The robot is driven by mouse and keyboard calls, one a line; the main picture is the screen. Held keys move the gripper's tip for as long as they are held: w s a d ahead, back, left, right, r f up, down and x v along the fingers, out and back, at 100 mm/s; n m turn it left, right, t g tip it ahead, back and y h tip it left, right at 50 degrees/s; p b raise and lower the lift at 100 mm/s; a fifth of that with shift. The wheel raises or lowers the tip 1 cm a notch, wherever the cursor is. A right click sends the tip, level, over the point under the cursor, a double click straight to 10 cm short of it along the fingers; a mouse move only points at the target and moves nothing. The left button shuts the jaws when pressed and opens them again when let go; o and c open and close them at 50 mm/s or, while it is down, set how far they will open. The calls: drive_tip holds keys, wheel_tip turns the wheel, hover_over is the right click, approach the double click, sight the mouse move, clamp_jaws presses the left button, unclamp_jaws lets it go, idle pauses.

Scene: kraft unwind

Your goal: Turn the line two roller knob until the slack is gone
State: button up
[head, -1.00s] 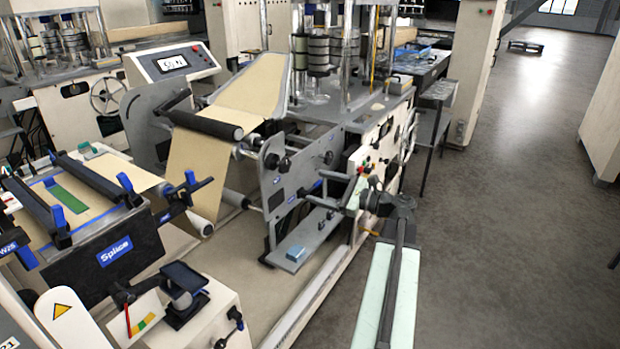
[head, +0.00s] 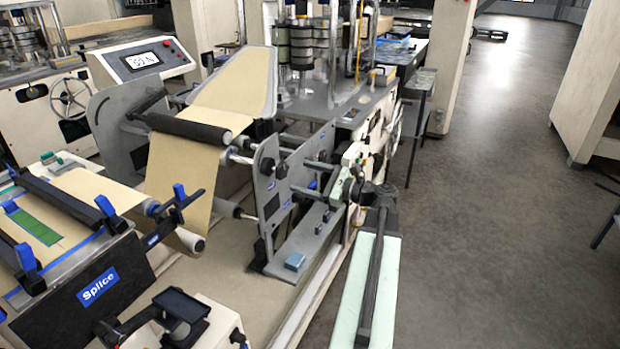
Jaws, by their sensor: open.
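Kraft paper (head: 185,178) runs from the splice table, hangs down past a lower roller (head: 190,240), and rises over a dark roller (head: 188,128) into the machine. A grey side plate (head: 272,208) stands right of the paper and carries black knobs, one of them a knob (head: 282,169) on its right face. I cannot tell which knob belongs to line two. My gripper (head: 299,176) is open, with two grey fingers pointing left towards this plate. The fingertips look close to the knob; I cannot tell whether they touch it. My pale green arm partly hides the machine's front.
A console with a lit display (head: 142,61) stands behind the paper. The splice table (head: 97,287) is at the lower left. Open floor (head: 480,220) lies to the right.

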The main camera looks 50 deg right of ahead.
sight(284, 171)
drive_tip(key=x, duration=0.8)
drive_tip(key=shift+w, duration=0.25)
